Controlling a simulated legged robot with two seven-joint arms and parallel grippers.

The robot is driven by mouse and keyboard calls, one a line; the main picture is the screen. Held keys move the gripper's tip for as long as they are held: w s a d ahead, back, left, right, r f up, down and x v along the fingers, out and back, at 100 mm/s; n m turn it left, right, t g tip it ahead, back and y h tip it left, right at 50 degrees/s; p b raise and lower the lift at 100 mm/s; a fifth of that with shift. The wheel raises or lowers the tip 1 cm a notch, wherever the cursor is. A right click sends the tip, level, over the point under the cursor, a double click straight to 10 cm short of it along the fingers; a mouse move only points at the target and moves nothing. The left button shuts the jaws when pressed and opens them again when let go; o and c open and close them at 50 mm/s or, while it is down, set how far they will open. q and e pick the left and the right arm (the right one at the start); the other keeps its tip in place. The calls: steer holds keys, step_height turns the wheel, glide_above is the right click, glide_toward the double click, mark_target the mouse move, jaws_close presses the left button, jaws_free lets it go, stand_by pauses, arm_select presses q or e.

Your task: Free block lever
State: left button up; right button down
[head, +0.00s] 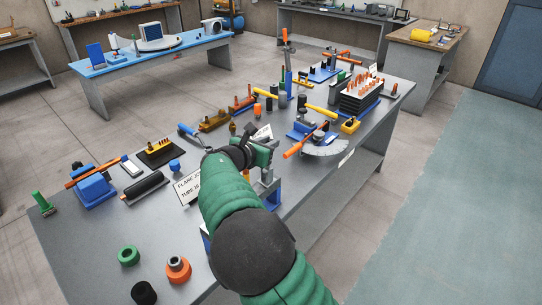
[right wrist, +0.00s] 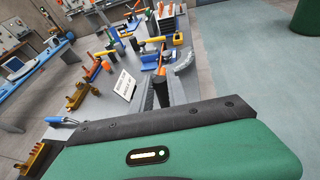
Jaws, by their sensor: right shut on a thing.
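My right gripper (head: 236,155), on the green arm, is low over the near table's middle, beside a green-and-grey block fixture (head: 264,157). It is shut, and its fingertips and most of what they hold are hidden by the hand. A lever with a blue grip (head: 187,130) sticks out to the left of the hand, its grey rod running towards the fingers; the blue grip also shows in the right wrist view (right wrist: 60,120). I cannot see exactly where the fingers meet the lever. My left gripper is not in view.
A white sign (head: 187,187) stands just left of the hand. A black cylinder (head: 145,188), a green ring (head: 128,255) and an orange flanged part (head: 178,269) are on the grey table (head: 95,235). A grey curved plate (head: 325,147) and several tools crowd the far right.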

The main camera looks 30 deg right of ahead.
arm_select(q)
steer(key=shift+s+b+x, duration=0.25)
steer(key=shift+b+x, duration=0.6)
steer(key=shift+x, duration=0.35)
arm_select(e)
steer(key=shift+s+a+f+h, duration=0.15)
steer(key=shift+a+f+h, duration=0.2)
steer(key=shift+a, duration=0.2)
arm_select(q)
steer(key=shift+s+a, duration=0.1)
arm_select(e)
steer(key=c, duration=1.6)
jaws_free()
steer(key=shift+o, duration=1.3)
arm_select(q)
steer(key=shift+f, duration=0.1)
arm_select(e)
steer(key=shift+o, duration=0.2)
steer(key=shift+r+t, duration=0.1)
steer(key=shift+t, duration=0.2)
steer(key=shift+r, duration=0.15)
